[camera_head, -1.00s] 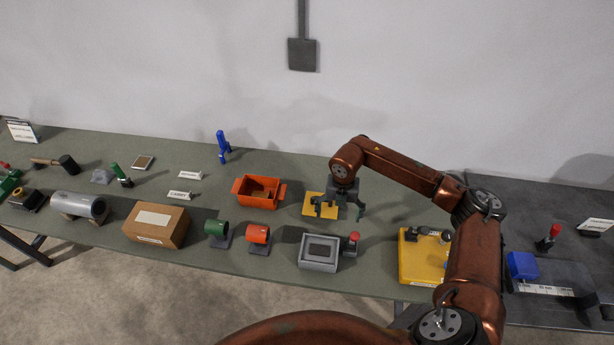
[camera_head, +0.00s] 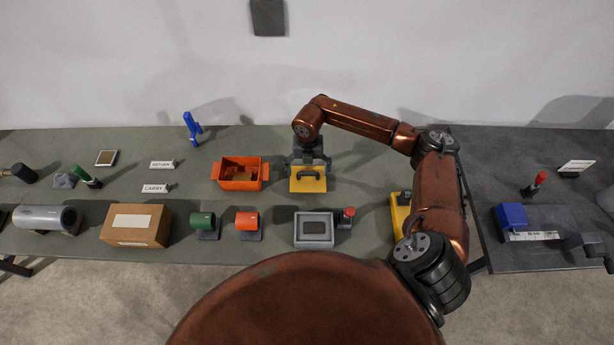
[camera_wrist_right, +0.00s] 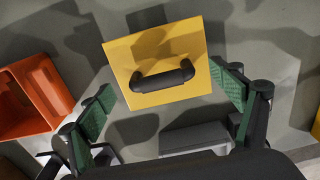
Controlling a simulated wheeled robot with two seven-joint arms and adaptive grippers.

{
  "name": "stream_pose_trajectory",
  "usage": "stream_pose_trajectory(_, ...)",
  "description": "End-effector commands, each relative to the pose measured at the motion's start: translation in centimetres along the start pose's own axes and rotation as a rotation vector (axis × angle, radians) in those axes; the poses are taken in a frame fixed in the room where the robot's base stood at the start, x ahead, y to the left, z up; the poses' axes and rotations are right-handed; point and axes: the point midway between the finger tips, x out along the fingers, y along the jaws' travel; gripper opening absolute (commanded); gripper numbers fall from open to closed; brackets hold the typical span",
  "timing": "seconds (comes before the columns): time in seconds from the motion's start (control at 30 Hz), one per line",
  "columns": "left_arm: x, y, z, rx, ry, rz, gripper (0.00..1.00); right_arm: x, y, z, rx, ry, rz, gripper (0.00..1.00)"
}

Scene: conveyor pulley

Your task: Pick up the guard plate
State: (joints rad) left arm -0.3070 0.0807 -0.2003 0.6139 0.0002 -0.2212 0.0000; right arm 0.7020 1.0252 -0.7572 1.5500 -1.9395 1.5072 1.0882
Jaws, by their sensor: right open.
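The guard plate (camera_head: 307,184) is a yellow square plate with a black bar handle, lying on the green table right of the orange bin. In the right wrist view the guard plate (camera_wrist_right: 205,57) lies between and a little beyond the fingers, its handle (camera_wrist_right: 162,75) across the middle. My right gripper (camera_head: 308,172) is above the plate in the head view. It is open and empty, with its green finger pads (camera_wrist_right: 165,105) on either side of the handle and apart from it. My left gripper is not in view.
The orange bin (camera_head: 223,184) stands just left of the plate. A grey box with a dark recess (camera_head: 300,229) and a red-topped button (camera_head: 348,214) are in front. Another yellow plate (camera_head: 398,218) is partly hidden by my right arm. Pulleys and a cardboard box (camera_head: 153,240) stand further left.

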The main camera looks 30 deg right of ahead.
Motion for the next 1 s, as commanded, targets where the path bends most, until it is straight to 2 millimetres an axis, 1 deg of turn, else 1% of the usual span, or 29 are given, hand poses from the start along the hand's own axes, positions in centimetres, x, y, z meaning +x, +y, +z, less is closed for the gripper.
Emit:
stream_pose_trajectory(0.03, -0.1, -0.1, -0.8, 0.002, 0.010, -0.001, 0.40, 0.8, 0.0, -0.1, 0.001, 0.002, 0.000, 0.85)
stream_pose_trajectory(0.13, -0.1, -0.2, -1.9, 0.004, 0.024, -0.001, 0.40, 1.8, 0.0, -0.1, 0.001, 0.001, 0.000, 0.85)
stream_pose_trajectory(0.2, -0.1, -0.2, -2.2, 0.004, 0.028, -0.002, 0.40, 2.0, 0.0, 0.0, 0.000, 0.000, 0.000, 0.85)
stream_pose_trajectory(0.37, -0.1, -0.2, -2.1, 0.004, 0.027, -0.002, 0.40, 2.0, 0.1, 0.0, -0.001, -0.001, 0.000, 0.85)
stream_pose_trajectory(0.7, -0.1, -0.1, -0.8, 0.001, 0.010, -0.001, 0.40, 1.9, 0.1, 0.0, -0.002, -0.001, 0.000, 0.61)
stream_pose_trajectory(1.0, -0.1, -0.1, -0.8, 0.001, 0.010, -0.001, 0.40, 1.9, 0.1, 0.0, -0.002, -0.001, 0.000, 0.41)
